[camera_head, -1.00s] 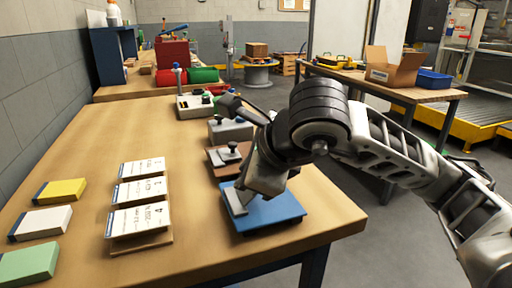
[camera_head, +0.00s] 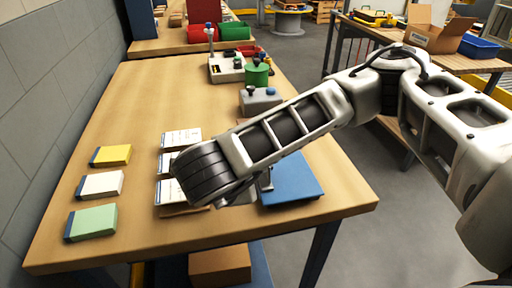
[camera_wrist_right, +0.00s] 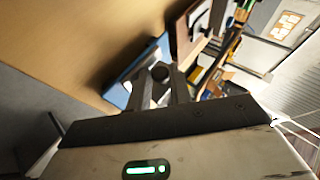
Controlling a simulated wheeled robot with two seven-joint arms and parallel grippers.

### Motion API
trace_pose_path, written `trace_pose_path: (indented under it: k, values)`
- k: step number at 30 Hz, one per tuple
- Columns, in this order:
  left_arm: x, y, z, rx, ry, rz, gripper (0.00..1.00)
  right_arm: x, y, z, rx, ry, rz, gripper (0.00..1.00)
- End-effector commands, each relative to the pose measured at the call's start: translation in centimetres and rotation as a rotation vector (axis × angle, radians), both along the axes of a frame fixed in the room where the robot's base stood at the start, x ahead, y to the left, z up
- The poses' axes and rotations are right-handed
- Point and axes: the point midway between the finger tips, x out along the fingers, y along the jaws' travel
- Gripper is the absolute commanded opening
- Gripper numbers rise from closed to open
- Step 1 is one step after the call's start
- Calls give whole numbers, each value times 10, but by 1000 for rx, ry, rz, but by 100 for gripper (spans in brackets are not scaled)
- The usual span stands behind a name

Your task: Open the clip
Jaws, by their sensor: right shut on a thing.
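A blue plate (camera_head: 293,180) lies near the right edge of the table, partly behind my right arm in the head view. It also shows in the right wrist view (camera_wrist_right: 118,95). My right gripper (camera_wrist_right: 152,88) is shut on a small part with a dark round knob (camera_wrist_right: 160,73) at the blue plate, which I take to be the clip. In the head view my wrist and forearm hide most of this gripper and the clip. Whether the clip is raised cannot be told. My left gripper is not in view.
Yellow (camera_head: 111,155), white (camera_head: 101,184) and green (camera_head: 93,221) pads lie further left. A grey block (camera_head: 260,101) and green cup (camera_head: 257,75) stand behind. The middle-left table (camera_head: 120,110) is clear.

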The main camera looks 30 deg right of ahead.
Motion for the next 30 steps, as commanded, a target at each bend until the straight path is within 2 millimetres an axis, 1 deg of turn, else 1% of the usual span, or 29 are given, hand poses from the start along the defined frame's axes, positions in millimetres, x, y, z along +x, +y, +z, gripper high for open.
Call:
trace_pose_path:
  k: [1,9,25,26,27,28,30]
  values:
    - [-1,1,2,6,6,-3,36,1,2,2,-29,6,2,0]
    - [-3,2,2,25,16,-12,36,1,5,-5,-115,29,-1,0]
    - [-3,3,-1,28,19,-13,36,1,6,-7,-135,38,-2,0]
    - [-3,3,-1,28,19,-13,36,1,6,-7,-135,38,-2,26]
    - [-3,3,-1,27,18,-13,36,1,6,-7,-135,38,-2,37]
    - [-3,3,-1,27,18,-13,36,1,6,-7,-135,37,-1,42]
    - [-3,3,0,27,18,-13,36,1,6,-7,-135,37,-1,42]
